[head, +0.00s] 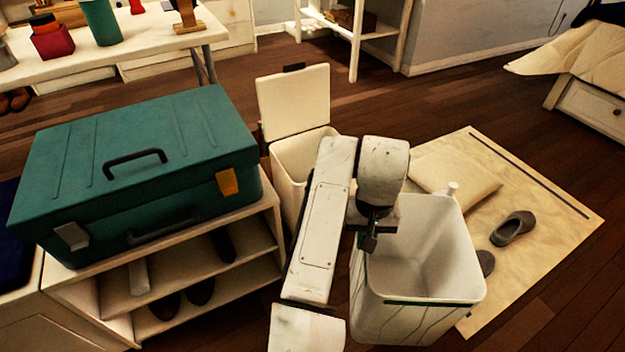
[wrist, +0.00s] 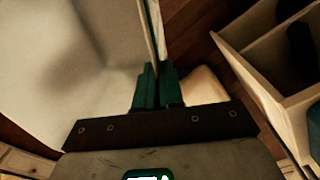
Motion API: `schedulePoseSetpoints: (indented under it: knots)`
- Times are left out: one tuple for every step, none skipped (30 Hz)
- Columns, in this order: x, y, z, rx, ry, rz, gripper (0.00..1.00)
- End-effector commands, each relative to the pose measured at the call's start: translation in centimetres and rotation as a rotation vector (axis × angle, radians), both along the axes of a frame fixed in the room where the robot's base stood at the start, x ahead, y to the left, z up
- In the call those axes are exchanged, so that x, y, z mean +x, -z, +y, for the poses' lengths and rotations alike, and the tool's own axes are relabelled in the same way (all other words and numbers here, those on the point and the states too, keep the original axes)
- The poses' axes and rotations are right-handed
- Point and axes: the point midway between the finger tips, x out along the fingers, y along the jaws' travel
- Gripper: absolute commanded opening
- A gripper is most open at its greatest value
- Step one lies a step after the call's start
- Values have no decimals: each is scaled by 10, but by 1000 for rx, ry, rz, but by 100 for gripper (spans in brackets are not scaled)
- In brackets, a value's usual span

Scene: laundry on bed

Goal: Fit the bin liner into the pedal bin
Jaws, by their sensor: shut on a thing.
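The bin liner (head: 425,305) is a white, open-topped, box-shaped piece with a dark green strip on its near rim, at the lower middle right in the head view. My gripper (head: 368,243) is shut on its left rim. In the wrist view the gripper's green fingers (wrist: 155,88) pinch the thin wall, with the liner's pale inside (wrist: 60,70) to the left. The liner looks upright; I cannot tell if its base touches the floor. The pedal bin (head: 288,160) is cream, with its lid (head: 293,103) raised, just behind and left of the liner. My arm hides part of it.
A teal case (head: 140,170) lies on a low shelf unit (head: 240,265) at left, close to the bin. A mat (head: 540,210) with a cushion (head: 455,180) and grey shoes (head: 512,228) lies at right. Wooden floor is open behind the bin.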

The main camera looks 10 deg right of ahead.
Motion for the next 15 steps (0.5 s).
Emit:
schedulePoseSetpoints:
  knots:
    - [0,0,0,0,0,0,0]
    - [0,0,0,0,-1,0,0]
    - [0,0,0,0,-1,0,0]
    - [0,0,0,0,-1,0,0]
    - [0,0,0,0,-1,0,0]
    - [0,0,0,0,-1,0,0]
    - [0,0,0,0,-1,0,0]
    - [0,0,0,0,-1,0,0]
    - [0,1,0,0,-2,0,0]
    - [1,1,-1,-1,-5,0,0]
    - [2,2,-1,-2,-9,1,0]
    - [4,5,-3,-2,-18,2,0]
    - [7,7,-3,-2,-29,2,0]
    - [9,11,-5,-3,-42,3,0]
    - [13,16,-6,-5,-63,5,0]
